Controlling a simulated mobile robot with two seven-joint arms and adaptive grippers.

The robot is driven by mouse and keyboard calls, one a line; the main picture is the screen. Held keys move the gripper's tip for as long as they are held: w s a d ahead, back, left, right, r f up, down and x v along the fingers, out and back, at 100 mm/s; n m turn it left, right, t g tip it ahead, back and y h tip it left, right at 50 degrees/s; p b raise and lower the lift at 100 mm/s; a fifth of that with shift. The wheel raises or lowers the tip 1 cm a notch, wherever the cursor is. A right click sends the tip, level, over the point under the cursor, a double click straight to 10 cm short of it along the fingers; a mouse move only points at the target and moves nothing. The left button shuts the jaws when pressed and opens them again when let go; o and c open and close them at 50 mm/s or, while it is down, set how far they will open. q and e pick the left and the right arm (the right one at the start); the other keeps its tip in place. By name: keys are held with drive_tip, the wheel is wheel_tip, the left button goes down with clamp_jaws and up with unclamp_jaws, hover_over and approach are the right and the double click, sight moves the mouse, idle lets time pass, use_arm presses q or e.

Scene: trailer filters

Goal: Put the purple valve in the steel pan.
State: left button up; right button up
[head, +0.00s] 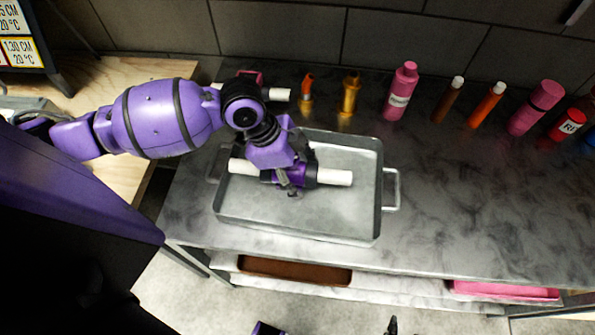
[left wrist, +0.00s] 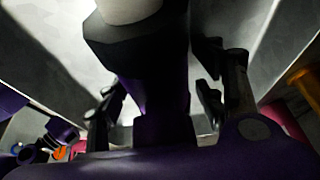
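The purple valve (head: 333,177), with white pipe ends, lies level in the steel pan (head: 345,220) in the head view, crossing its upper half; whether it rests on the pan floor is hard to tell. My left gripper (head: 290,188) is directly over the valve's middle and hides part of it. In the left wrist view the valve's dark purple body (left wrist: 155,85) stands between the two fingers of the left gripper (left wrist: 160,105). Thin bright gaps show beside it, so the fingers look open around it.
A pink part with a white end (head: 276,94) lies behind my left arm. Orange (head: 306,92) and yellow (head: 350,95) parts, a pink bottle (head: 400,92) and several other bottles line the back. The counter (head: 460,200) right of the pan is clear. A brown tray (head: 295,272) sits below.

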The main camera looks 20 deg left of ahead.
use_arm(q)
drive_tip(key=p+v, duration=0.1)
drive_tip(key=v, duration=1.1)
drive_tip(key=shift+d+r, duration=0.1)
drive_tip(key=shift+r, duration=0.15)
